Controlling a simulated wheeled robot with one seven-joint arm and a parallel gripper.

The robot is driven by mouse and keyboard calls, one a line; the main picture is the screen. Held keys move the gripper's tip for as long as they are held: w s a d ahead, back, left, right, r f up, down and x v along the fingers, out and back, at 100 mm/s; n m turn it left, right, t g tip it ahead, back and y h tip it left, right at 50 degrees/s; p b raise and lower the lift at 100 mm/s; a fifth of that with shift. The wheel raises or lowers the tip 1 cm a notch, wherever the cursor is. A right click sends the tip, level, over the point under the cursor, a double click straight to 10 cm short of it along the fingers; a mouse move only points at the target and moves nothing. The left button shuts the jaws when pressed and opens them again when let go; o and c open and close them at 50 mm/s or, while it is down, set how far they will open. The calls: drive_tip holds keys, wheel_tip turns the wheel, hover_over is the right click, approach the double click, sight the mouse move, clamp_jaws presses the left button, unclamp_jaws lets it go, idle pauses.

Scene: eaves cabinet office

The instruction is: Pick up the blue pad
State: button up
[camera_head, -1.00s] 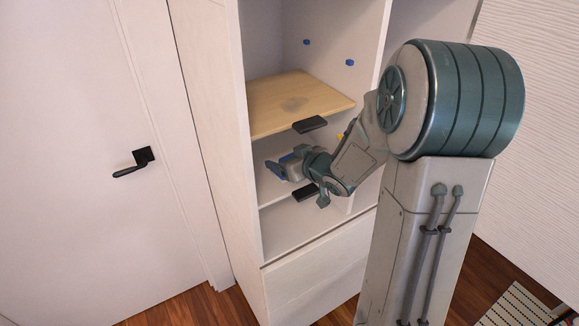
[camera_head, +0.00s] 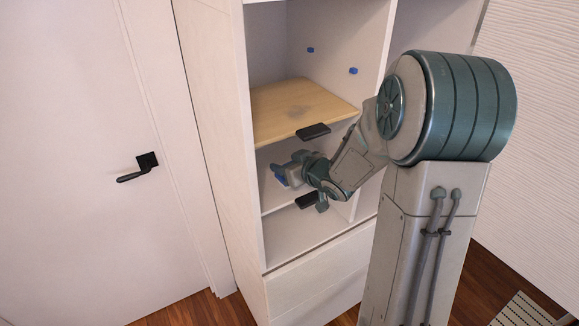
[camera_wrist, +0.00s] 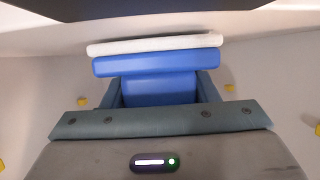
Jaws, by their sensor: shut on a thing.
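The blue pad (camera_wrist: 158,62) lies crosswise at the fingertips in the wrist view, and part of its blue body reaches back between the fingers. My gripper (camera_wrist: 158,88) is shut on it, with a finger on each side. A white strip (camera_wrist: 155,43) runs along the pad's far side; I cannot tell whether it belongs to the pad. In the head view my gripper (camera_head: 285,174) is inside the cabinet compartment below the wooden shelf, with a little blue showing at its tip. My wrist hides part of the compartment there.
The wooden shelf (camera_head: 300,108) lies above my gripper, and the cabinet's left side wall (camera_head: 215,140) is close. Small yellow pegs (camera_wrist: 82,101) dot the inner walls. A door with a black handle (camera_head: 137,167) stands left.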

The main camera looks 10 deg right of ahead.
drive_tip(key=shift+r, duration=0.8)
drive_tip(key=shift+s+d+r, duration=0.1)
drive_tip(key=shift+s+r, duration=0.05)
drive_tip(key=shift+r, duration=0.35)
drive_tip(key=shift+s+d+r, duration=0.1)
drive_tip(key=shift+s+r, duration=0.05)
drive_tip(key=shift+r, duration=0.3)
drive_tip(key=s+d+b, duration=0.3)
drive_tip(key=s, duration=0.5)
drive_tip(key=s+d+b, duration=0.3)
drive_tip(key=s, duration=0.5)
drive_tip(key=shift+d, duration=0.4)
drive_tip(key=shift+f, duration=0.1)
drive_tip(key=shift+o, duration=1)
drive_tip(key=shift+c, duration=0.4)
